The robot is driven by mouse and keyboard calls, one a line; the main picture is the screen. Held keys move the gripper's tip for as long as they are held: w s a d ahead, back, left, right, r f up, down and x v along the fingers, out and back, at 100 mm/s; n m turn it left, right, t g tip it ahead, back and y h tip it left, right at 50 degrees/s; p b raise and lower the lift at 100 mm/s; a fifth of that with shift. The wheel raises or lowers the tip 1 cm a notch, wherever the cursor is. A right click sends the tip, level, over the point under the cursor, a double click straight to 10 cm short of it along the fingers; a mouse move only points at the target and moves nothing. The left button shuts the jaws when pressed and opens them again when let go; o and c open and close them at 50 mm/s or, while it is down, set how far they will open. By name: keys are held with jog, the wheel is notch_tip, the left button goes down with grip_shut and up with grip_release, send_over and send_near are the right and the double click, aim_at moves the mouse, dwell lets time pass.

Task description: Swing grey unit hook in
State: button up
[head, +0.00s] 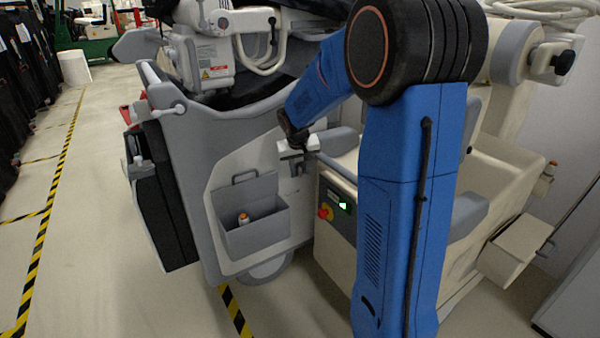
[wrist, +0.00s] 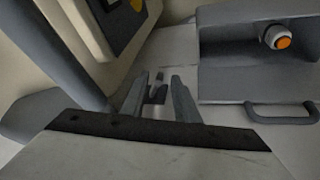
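The grey unit (head: 190,150) stands left of my arm in the head view, with a pale front panel. A small grey hook (head: 297,169) shows on that panel, just below my gripper (head: 297,148). In the wrist view my gripper (wrist: 158,98) has its two fingers apart, with the small hook (wrist: 158,92) seen in the gap between them. The fingers look empty. I cannot tell whether either finger touches the hook. My gripper body hides part of the panel around it.
A grey bin (head: 258,238) with an orange-capped item (head: 243,219) and a grey handle (head: 245,176) are left of the hook. A beige unit (head: 335,262) with a red knob (head: 325,212) stands close on the right. Open floor (head: 90,200) lies left.

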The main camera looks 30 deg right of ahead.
jog(key=shift+w+d+f, duration=0.2)
jog(key=shift+w+f, duration=0.05)
jog(key=shift+f, duration=0.4)
jog(key=shift+c, duration=0.3)
grip_shut()
jog(key=shift+a, duration=0.15)
jog(key=shift+w+a+m+g+h, duration=0.3)
jog(key=shift+w+a+m, duration=0.2)
jog(key=shift+m, duration=0.5)
jog(key=shift+w+a+m+g+h, duration=0.3)
jog(key=shift+w+a+m, duration=0.2)
jog(key=shift+m, duration=0.5)
jog(key=shift+w+a+m+g+h, duration=0.2)
jog(key=shift+w+a+m+g, duration=0.25)
jog(key=shift+m, duration=0.55)
